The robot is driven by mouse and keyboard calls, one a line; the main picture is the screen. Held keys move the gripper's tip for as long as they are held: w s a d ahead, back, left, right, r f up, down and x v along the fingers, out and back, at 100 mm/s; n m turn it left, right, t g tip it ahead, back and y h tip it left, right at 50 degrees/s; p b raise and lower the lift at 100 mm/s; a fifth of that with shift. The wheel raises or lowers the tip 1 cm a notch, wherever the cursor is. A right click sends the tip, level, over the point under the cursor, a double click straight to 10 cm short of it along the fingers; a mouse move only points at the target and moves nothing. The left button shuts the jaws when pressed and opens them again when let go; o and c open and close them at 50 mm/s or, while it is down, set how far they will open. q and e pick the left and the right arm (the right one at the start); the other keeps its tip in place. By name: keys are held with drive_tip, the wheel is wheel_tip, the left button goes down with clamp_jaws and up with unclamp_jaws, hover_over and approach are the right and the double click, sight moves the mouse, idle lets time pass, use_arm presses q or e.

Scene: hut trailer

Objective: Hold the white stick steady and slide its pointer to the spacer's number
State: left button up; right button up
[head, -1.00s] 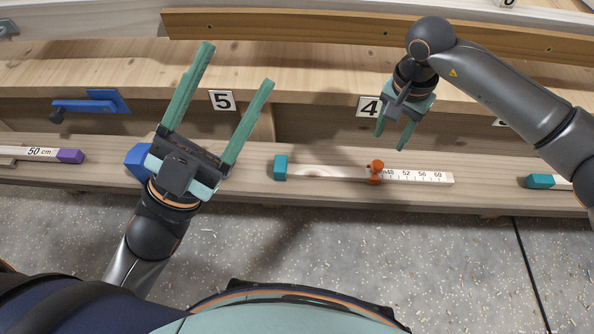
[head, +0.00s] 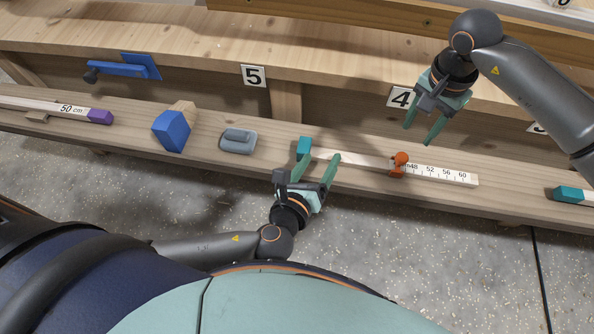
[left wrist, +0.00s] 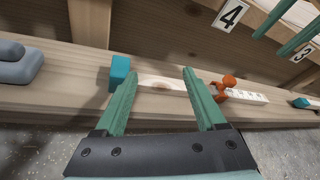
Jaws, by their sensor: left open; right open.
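The white stick (head: 350,158) lies on the wooden ledge, with a teal block (head: 303,147) at its left end and a printed scale, about 48 to 60, at its right. Its orange pointer (head: 399,163) sits just left of the 48 mark. My left gripper (head: 318,160) is open at the stick's left part, close to the teal block. My right gripper (head: 418,136) is open and empty, above and behind the scale. I cannot tell which thing is the spacer.
A blue block (head: 171,131) and a grey rounded piece (head: 238,141) sit left on the ledge. A purple-ended stick marked 50 cm (head: 72,109) lies far left, another teal-ended piece (head: 568,194) far right. A blue clamp-like part (head: 125,68) and number plates 5 (head: 253,76) and 4 (head: 400,97) are behind.

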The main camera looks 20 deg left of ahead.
sight(306, 139)
use_arm(q)
drive_tip(key=s+a+f+m+y, duration=0.2)
drive_tip(key=a+m+y, duration=0.1)
drive_tip(key=a, duration=0.1)
drive_tip(key=x, duration=1.2)
drive_tip(key=shift+s+a+f, duration=0.1)
drive_tip(key=shift+a+f, duration=0.05)
drive_tip(key=shift+f, duration=0.15)
clamp_jaws()
idle(0.4)
